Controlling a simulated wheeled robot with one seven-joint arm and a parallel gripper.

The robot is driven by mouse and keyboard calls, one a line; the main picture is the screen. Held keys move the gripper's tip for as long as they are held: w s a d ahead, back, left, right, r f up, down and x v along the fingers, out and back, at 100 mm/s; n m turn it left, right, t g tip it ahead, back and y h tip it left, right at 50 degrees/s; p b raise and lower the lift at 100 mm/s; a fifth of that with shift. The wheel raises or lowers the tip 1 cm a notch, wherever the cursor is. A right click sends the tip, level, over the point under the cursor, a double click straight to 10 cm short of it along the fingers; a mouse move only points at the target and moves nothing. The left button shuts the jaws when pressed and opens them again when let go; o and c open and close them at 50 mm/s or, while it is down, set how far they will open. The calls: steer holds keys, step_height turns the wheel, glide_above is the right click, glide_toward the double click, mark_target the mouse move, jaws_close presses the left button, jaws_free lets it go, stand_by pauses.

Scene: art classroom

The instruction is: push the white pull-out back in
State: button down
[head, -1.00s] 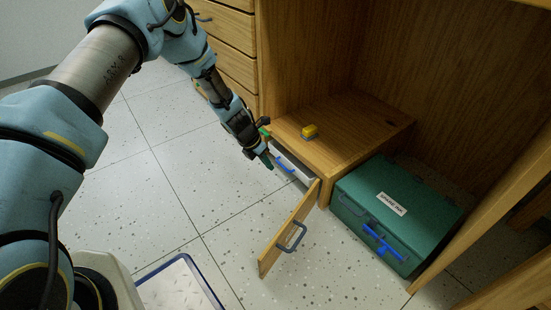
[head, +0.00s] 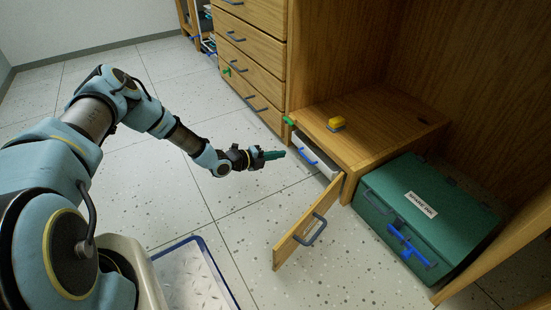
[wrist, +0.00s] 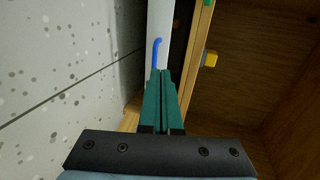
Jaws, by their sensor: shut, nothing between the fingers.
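The white pull-out (head: 322,164) sits in the low wooden cabinet, behind its open door, with a blue handle (head: 307,156) on its front. How far it sticks out is hard to tell. In the wrist view the pull-out (wrist: 158,18) is a pale strip beyond my fingertips, with the blue handle (wrist: 154,53) just ahead of them. My gripper (head: 284,154) is shut and empty, with green fingers pointing at the pull-out's front. It also shows in the wrist view (wrist: 161,72). A small gap seems to separate the fingertips from the front; contact is not clear.
A green case (head: 425,215) stands at right. Drawers (head: 250,60) rise behind. The speckled floor at left is open.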

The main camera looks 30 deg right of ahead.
mark_target(307, 148)
steer(key=b+x, duration=0.1)
steer(key=x, duration=0.2)
steer(key=b+x, duration=0.1)
steer(key=x, duration=0.2)
steer(key=b+x, duration=0.2)
steer(key=x, duration=0.1)
steer(key=shift+r, duration=0.3)
steer(key=shift+d+r, duration=0.15)
steer(key=shift+d, duration=0.25)
steer(key=shift+d, duration=0.1)
steer(key=d, duration=0.2)
steer(key=d+b, duration=0.1)
steer(key=d, duration=0.1)
steer(key=shift+s, duration=0.2)
steer(key=shift+d+b, duration=0.35)
steer(key=shift+d+r, duration=0.1)
steer(key=shift+d, duration=0.05)
